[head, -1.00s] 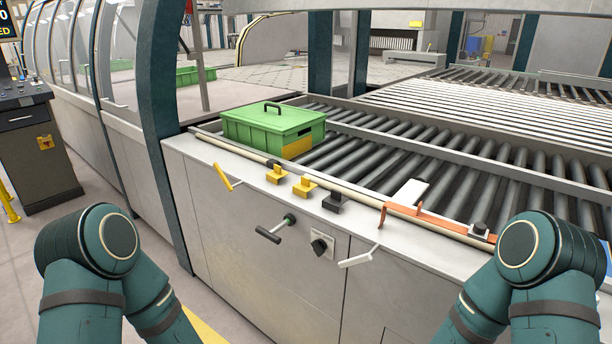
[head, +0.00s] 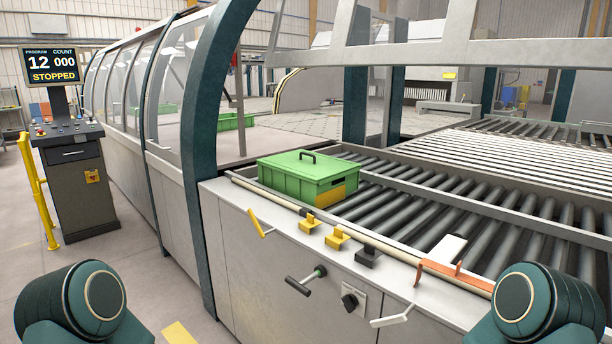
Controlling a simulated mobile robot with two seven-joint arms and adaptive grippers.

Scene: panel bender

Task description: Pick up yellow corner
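Two small yellow corner pieces stand on the pale front ledge of the machine: one yellow corner (head: 308,223) on the left and another yellow corner (head: 337,239) just right of it. A similar black piece (head: 368,257) stands to their right on the same ledge. Only the teal upper parts of my two arms show at the bottom left and bottom right. Neither gripper is in the picture, so what they hold is hidden.
A green lidded box (head: 308,178) sits on the roller conveyor (head: 430,205) behind the ledge. An orange bracket (head: 455,276) lies at the right. A yellow lever (head: 260,222), black handle (head: 305,281) and white handle (head: 392,318) stick out in front. A control console (head: 75,180) reads STOPPED.

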